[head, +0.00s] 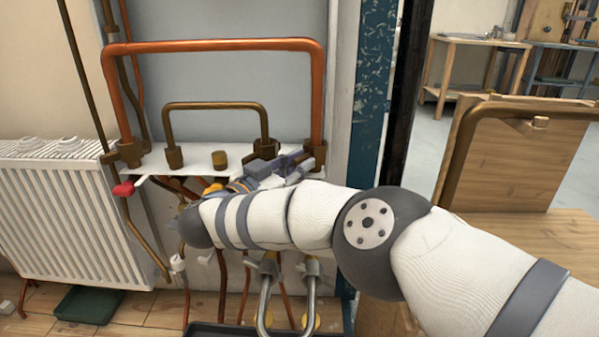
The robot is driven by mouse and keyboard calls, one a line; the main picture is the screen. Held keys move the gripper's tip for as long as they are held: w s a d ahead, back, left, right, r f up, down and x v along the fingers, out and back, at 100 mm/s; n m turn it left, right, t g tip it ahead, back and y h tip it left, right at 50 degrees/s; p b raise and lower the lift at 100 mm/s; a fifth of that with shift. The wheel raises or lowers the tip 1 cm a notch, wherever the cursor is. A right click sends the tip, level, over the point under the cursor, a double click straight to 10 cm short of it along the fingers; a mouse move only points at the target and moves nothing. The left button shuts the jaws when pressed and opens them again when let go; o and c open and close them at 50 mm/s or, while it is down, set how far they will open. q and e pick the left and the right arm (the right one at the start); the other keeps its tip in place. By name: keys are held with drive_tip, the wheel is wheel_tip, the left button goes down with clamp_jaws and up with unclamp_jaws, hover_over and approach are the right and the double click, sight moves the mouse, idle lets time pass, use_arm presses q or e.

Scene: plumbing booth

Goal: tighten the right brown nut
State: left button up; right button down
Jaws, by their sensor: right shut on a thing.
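A large copper pipe (215,46) arches over a smaller brown pipe (213,106) above a white shelf (200,158). The right brown nut (317,153) sits at the foot of the large pipe's right leg. My right gripper (308,161) reaches it from the left, just above the shelf, and is shut on the nut. My fingers and wrist hide part of the nut's lower side and the shelf's right end. A matching brown nut (130,153) sits at the left leg. My left gripper is not in view.
A nut (265,147) on the small pipe's right leg is close behind my gripper. A brass cap (220,160) and a red valve handle (123,189) are further left. A white radiator (65,215) stands left; a wooden bench (530,240) stands right.

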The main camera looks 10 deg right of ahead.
drive_tip(key=shift+d, duration=0.1)
drive_tip(key=c, duration=1.6)
unclamp_jaws()
drive_tip(key=shift+w, duration=0.1)
drive_tip(key=shift+c, duration=0.2)
drive_tip(key=v, duration=0.7)
drive_tip(key=shift+s+a, duration=0.2)
drive_tip(key=shift+a, duration=0.05)
